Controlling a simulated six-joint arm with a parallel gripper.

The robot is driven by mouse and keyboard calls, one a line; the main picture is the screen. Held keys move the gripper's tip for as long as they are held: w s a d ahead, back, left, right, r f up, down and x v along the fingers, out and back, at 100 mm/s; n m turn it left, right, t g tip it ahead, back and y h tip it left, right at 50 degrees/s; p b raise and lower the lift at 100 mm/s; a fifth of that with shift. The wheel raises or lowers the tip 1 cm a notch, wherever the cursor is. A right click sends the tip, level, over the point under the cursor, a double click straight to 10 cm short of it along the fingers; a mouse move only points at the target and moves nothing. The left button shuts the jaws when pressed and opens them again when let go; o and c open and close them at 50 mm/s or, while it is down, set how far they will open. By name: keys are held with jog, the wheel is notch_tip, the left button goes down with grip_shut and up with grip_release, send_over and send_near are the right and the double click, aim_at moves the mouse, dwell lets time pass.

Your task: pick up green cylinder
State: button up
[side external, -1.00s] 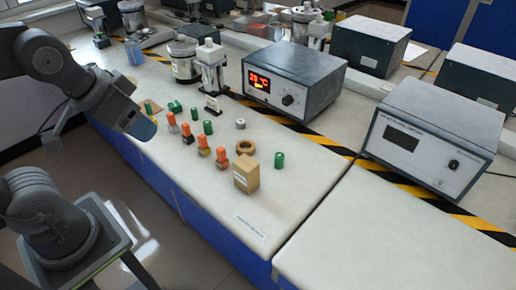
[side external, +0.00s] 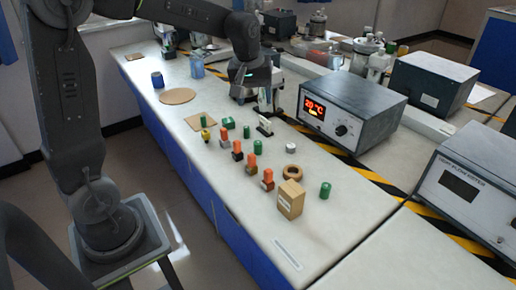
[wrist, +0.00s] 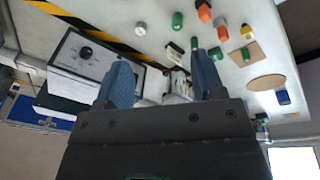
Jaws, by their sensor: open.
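Several green pieces stand on the white bench. In the side view, one green cylinder (side external: 325,190) stands apart at the right. Another green cylinder (side external: 257,147) and a smaller green piece (side external: 246,131) stand near the middle, with a green block (side external: 228,123) and a further green piece (side external: 203,121) to their left. The wrist view shows a green cylinder (wrist: 177,20) at the top and a green piece (wrist: 194,43) near the right finger. My gripper (wrist: 163,76) is open and empty, its fingers wide apart. In the side view it hangs behind the pieces, over the bench's back, its fingertips unclear.
Orange-topped pieces (side external: 238,150) form a row beside the green ones.

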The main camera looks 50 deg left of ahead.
jog(key=w+a+f+n+g, duration=0.1)
jog(key=w+a+f+n, duration=0.2)
jog(key=w+a+f, duration=0.2)
jog(key=n+g, duration=0.1)
jog(key=n, duration=0.2)
send_over(258, 142)
notch_tip(258, 142, down, 9)
jog(key=shift+h, duration=0.3)
notch_tip(258, 142, down, 13)
jog(key=shift+s+d, duration=0.1)
jog(key=shift+c, duration=0.3)
jog(key=c, duration=0.9)
jog(key=shift+c, duration=0.3)
jog(key=shift+r, duration=0.15)
